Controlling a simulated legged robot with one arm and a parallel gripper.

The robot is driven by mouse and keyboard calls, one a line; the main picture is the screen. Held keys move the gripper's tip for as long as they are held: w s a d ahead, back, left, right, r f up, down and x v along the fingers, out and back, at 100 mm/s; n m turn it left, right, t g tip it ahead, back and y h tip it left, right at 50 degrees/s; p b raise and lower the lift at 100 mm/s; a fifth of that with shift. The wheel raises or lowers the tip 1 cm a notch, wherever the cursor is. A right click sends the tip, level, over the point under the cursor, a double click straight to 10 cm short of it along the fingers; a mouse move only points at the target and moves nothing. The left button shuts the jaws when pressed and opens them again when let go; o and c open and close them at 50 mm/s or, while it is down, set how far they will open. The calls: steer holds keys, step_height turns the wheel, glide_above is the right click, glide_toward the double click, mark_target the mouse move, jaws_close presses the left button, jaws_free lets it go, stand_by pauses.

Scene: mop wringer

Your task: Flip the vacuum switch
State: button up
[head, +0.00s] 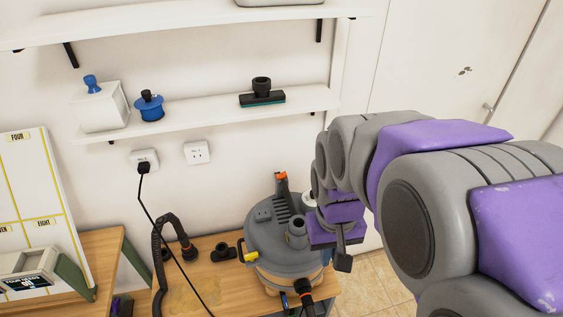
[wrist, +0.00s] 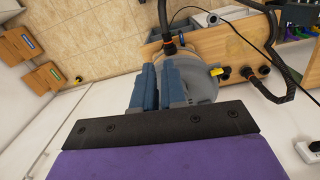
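In the wrist view my gripper's blue-grey jaws (wrist: 160,86) lie close together and cover part of the vacuum (wrist: 203,82). Nothing is seen held. How far the jaws are apart is unclear.
A black hose (head: 160,250) and loose black fittings (head: 223,252) lie on the bench (head: 205,245) left of the vacuum. A power cord runs from a wall socket (head: 146,160). A shelf (head: 215,117) is above. Tiled floor (head: 365,285) shows at right.

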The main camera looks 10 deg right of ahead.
steer(key=shift+t, duration=0.9)
steer(key=w+p, duration=0.1)
steer(key=w, duration=1.8)
steer(key=shift+w+a, duration=0.1)
steer(key=shift+w, duration=0.1)
jaws_close()
steer(key=n+t+p, duration=0.1)
steer(key=t+p, duration=0.1)
glide_toward(284, 174)
steer(key=v, duration=0.3)
steer(key=shift+a+r, duration=0.3)
steer(key=shift+f, duration=0.15)
steer(key=b+x, duration=0.1)
steer(key=x, duration=0.4)
steer(key=b+x, duration=0.1)
steer(key=x, duration=0.3)
steer(key=shift+w+d+f, duration=0.15)
steer(key=shift+d+f, duration=0.1)
steer(key=shift+f, duration=0.1)
